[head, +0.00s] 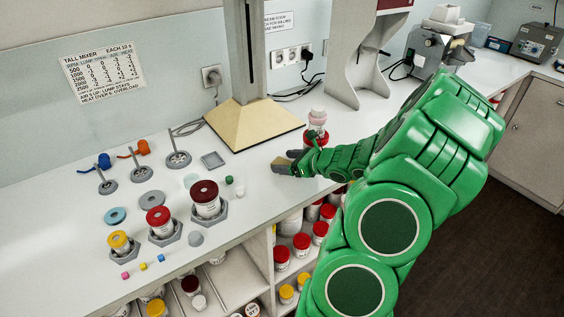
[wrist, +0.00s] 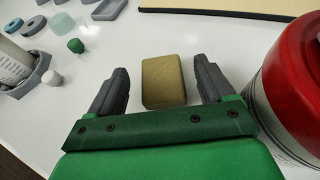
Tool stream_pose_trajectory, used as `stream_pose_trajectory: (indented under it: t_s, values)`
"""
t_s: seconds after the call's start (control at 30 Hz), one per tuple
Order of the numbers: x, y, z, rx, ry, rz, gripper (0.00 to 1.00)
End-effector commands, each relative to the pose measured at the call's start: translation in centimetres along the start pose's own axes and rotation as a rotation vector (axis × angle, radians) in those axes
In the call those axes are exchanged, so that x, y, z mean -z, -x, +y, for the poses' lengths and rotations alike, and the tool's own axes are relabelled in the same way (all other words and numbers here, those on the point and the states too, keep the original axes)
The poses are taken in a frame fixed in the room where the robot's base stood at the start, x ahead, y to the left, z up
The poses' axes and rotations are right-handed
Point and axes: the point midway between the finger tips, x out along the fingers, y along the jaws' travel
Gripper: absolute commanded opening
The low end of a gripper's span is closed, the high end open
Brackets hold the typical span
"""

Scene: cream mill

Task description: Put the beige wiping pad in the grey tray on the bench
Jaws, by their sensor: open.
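The beige wiping pad (wrist: 164,82) lies on the white bench between the two dark fingers of my gripper (wrist: 161,68) in the wrist view. Both fingers are open, with a gap on each side of the pad. In the head view my gripper (head: 284,167) is low over the bench near its front edge, and only a bit of the pad (head: 280,161) shows there. The small square grey tray (head: 213,160) lies to the left of my gripper, and it looks empty. Part of it shows at the top of the wrist view (wrist: 109,9).
A red-lidded jar (wrist: 290,85) stands close to the right of my gripper. A beige mixer base (head: 250,124) stands behind. Jars in hexagonal holders, such as the dark-red-lidded one (head: 205,198), and a green piece (head: 229,180) stand left. Bench between gripper and tray is mostly clear.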

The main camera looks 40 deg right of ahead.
Motion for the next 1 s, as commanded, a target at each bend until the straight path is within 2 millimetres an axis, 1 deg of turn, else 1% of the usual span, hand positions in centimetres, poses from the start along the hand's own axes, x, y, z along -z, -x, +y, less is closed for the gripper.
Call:
stream_pose_trajectory:
  t_s: [0.03,0.1,0.6,0.8,1.0]
  values:
    - [0.0,0.8,-0.1,0.004,0.000,-0.001,0.82]
    - [0.0,1.8,-0.1,0.004,0.001,-0.001,0.82]
    - [0.0,8.1,-0.1,0.002,0.001,-0.001,0.82]
    - [0.0,9.4,-0.1,0.001,0.001,0.000,0.82]
    - [-0.1,9.6,0.1,-0.003,0.005,0.001,0.82]
